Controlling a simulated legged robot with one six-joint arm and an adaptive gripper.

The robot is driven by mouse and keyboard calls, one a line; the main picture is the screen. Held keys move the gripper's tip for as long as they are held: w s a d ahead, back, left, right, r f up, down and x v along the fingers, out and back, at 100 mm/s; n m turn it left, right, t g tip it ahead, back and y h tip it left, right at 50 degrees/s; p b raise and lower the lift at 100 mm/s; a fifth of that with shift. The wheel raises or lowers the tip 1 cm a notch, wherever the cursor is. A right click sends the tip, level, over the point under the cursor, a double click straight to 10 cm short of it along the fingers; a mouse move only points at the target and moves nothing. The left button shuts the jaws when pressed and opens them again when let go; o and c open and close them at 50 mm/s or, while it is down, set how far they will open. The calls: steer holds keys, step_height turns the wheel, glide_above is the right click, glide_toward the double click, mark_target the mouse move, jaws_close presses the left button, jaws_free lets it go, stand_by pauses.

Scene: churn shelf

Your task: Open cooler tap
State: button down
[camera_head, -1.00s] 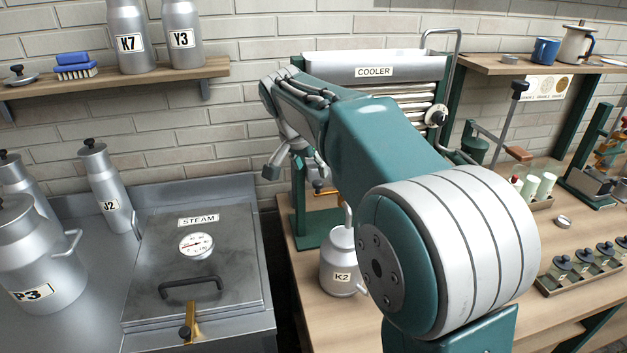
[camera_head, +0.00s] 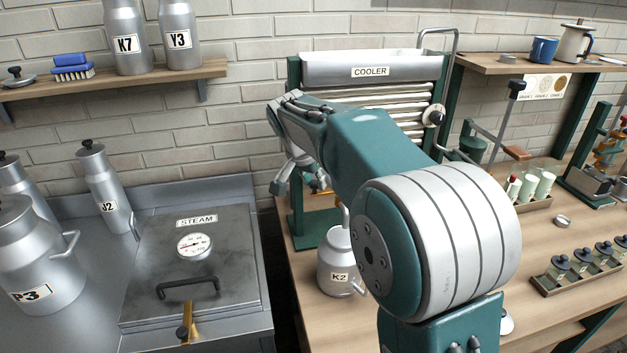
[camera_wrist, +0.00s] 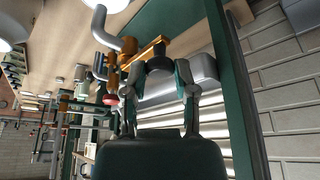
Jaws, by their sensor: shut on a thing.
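The cooler (camera_head: 380,110) stands at the back of the bench, with a steel trough, tubes and a green frame. Its brass tap (camera_head: 318,186) shows only partly beneath my arm in the head view. In the wrist view the brass tap (camera_wrist: 148,50) lies just beyond my fingers, with a dark rounded handle end (camera_wrist: 159,63) between the fingertips. My gripper (camera_wrist: 155,80) is shut on this handle, its fingers spread around it.
A can marked K2 (camera_head: 338,262) stands on the bench below the tap. The steam box (camera_head: 190,265) is to the left, with cans beside it. Sample jars (camera_head: 580,268) and a vial tray (camera_head: 535,200) are on the right. A green frame post (camera_wrist: 235,90) runs close beside my gripper.

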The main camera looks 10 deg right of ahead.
steer(key=shift+s+f+n, duration=0.1)
steer(key=shift+s+n, duration=0.15)
steer(key=shift+n, duration=0.25)
steer(key=s+d+n+y, duration=0.5)
steer(key=n, duration=1)
steer(key=shift+s+d+y, duration=0.35)
steer(key=shift+d+y, duration=0.05)
steer(key=shift+f, duration=0.1)
stand_by(0.3)
steer(key=shift+c, duration=2.1)
jaws_free()
steer(key=shift+w+d, duration=0.1)
